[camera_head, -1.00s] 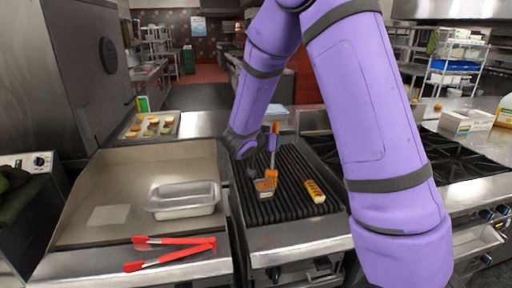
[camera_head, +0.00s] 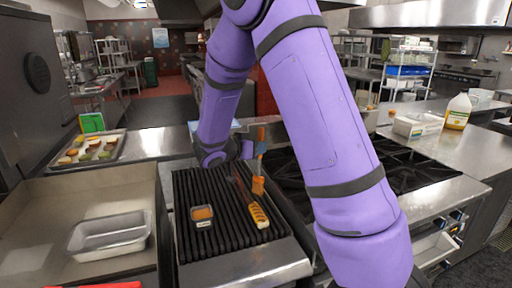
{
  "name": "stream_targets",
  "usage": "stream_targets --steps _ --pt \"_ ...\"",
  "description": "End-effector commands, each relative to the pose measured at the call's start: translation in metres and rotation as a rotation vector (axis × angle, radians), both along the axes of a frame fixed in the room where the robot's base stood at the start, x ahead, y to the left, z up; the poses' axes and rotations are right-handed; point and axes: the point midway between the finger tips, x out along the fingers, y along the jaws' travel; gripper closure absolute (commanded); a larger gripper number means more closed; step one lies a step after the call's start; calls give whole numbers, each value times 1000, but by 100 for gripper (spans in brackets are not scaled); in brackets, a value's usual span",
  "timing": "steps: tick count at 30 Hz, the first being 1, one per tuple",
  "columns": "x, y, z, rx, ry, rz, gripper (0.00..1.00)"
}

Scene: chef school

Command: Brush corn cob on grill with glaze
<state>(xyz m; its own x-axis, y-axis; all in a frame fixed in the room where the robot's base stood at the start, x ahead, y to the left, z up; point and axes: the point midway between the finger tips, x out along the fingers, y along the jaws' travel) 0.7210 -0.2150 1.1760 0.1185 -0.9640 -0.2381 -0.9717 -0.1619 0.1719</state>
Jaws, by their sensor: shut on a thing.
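A yellow, charred corn cob (camera_head: 259,216) lies on the black ridged grill (camera_head: 215,245), right of a small clear container of orange glaze (camera_head: 202,216). My gripper (camera_head: 248,152) is above the far part of the grill and shut on a brush (camera_head: 258,166) with an orange handle. The brush is upright with its orange head low, just beyond the far end of the corn cob in the picture. I cannot tell whether the head touches the cob. The fingertips are small and partly hidden.
A metal pan (camera_head: 110,236) sits on the flat griddle at left, with red tongs (camera_head: 110,286) at the lower edge. A tray of food (camera_head: 90,150) is behind. Black burners (camera_head: 400,180) are at right, with a white box (camera_head: 418,126) and a bottle (camera_head: 458,111) behind.

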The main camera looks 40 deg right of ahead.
Motion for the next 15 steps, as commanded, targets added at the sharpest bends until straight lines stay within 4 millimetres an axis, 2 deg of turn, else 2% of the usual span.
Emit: stream_targets --steps 15 --pt "0 0 -47 0 3 1 99"
